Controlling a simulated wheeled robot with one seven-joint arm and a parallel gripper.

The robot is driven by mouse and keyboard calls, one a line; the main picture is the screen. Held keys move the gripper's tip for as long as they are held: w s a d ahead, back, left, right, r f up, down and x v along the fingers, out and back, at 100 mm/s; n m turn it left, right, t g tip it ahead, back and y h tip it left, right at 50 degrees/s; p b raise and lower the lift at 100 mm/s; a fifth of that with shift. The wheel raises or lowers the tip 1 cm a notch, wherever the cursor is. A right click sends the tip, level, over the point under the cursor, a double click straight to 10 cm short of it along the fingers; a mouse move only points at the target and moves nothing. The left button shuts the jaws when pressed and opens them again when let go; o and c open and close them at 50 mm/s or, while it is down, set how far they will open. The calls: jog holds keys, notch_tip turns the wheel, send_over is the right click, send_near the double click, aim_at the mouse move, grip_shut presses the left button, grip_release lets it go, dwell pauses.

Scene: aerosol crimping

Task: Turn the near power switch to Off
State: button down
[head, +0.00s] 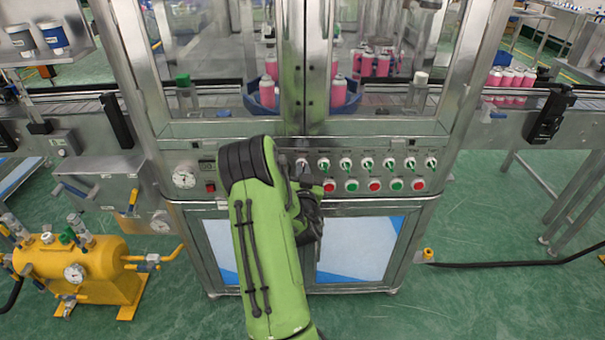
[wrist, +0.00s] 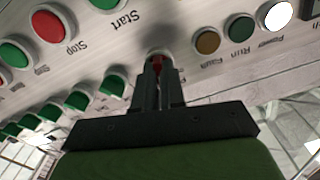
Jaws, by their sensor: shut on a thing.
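The near power switch (head: 302,163) is at the left end of the upper switch row on the machine's front panel. In the wrist view its red part (wrist: 158,62) shows between my two fingertips. My gripper (wrist: 157,76) is shut on this switch, and its fingers reach right up to the panel. In the head view my gripper (head: 303,176) is partly hidden behind my green arm. The fingers cover most of the knob, so I cannot tell which way it points.
In the wrist view, amber, green and white lamps (wrist: 241,28) sit beside the switch. A pressure gauge (head: 184,174) is left.

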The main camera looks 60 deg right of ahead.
jog(key=shift+w+a+n+b, duration=0.1)
jog(key=shift+n+b, duration=0.3)
jog(key=shift+n, duration=1.75)
jog(key=shift+w+n+b, duration=0.1)
jog(key=shift+n+b, duration=0.3)
jog(key=shift+n, duration=1.75)
jog(key=c, duration=1.2)
grip_release()
